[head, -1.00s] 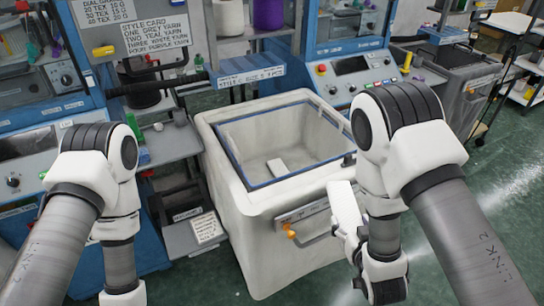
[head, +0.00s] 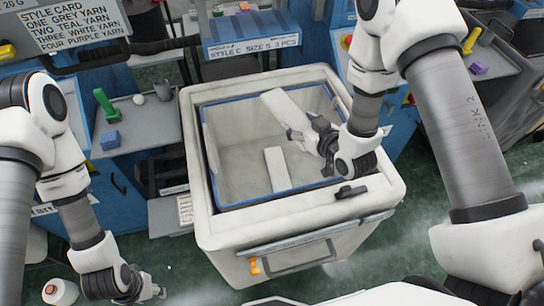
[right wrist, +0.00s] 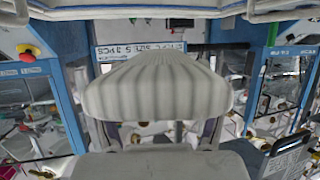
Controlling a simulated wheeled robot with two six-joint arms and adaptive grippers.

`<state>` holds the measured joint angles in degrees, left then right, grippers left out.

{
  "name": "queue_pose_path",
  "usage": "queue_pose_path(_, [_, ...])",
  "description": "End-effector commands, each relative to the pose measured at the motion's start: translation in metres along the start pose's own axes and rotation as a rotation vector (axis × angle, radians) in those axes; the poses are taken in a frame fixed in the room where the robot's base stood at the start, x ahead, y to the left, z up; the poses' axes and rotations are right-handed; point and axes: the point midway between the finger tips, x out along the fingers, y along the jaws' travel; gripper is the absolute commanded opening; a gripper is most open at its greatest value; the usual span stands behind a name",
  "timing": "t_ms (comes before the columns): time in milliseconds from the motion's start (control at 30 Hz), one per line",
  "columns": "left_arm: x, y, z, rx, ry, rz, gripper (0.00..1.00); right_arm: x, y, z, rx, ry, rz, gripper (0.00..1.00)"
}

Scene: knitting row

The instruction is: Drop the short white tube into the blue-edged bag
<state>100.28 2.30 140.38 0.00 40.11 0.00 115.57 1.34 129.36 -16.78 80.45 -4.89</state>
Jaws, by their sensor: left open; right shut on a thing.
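The short white tube (head: 288,115) is ribbed and soft-looking, and it fills the middle of the right wrist view (right wrist: 155,85). My right gripper (head: 318,138) is shut on one end of it and holds it over the open top of the blue-edged bag (head: 372,192). The bag is a large off-white bin with a blue rim inside. Another white piece (head: 278,168) lies inside the bag, below the held tube. My left gripper (head: 150,288) is open and empty, low at the left front, apart from the bag.
A grey shelf (head: 150,132) left of the bag carries a green item (head: 105,103) and a blue block (head: 110,140). Blue machines stand behind. The bag's front has a handle with an orange knob (head: 254,266). A white cone (head: 60,291) is at the lower left.

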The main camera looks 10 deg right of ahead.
Motion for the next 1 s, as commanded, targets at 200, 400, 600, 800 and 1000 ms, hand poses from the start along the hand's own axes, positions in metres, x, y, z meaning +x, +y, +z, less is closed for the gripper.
queue_pose_path(200, [0.028, 0.000, 0.000, 0.000, -0.001, 0.000, 0.43, 0.015, 0.000, 0.035, 0.000, 0.000, 0.001, 0.53])
queue_pose_path(400, [0.033, 0.000, 0.000, 0.000, 0.000, 0.000, 0.43, 0.018, 0.000, 0.044, 0.000, 0.001, 0.001, 0.53])
queue_pose_path(600, [0.032, 0.000, 0.000, 0.000, 0.000, 0.000, 0.43, 0.018, 0.000, 0.043, 0.000, 0.001, 0.001, 0.75])
queue_pose_path(800, [0.032, 0.000, 0.000, 0.000, 0.000, 0.000, 0.43, 0.018, 0.000, 0.043, 0.000, 0.000, 0.001, 1.00])
queue_pose_path(1000, [0.032, 0.000, 0.000, 0.000, 0.000, 0.000, 0.43, 0.018, 0.000, 0.043, 0.001, 0.000, 0.001, 1.00])
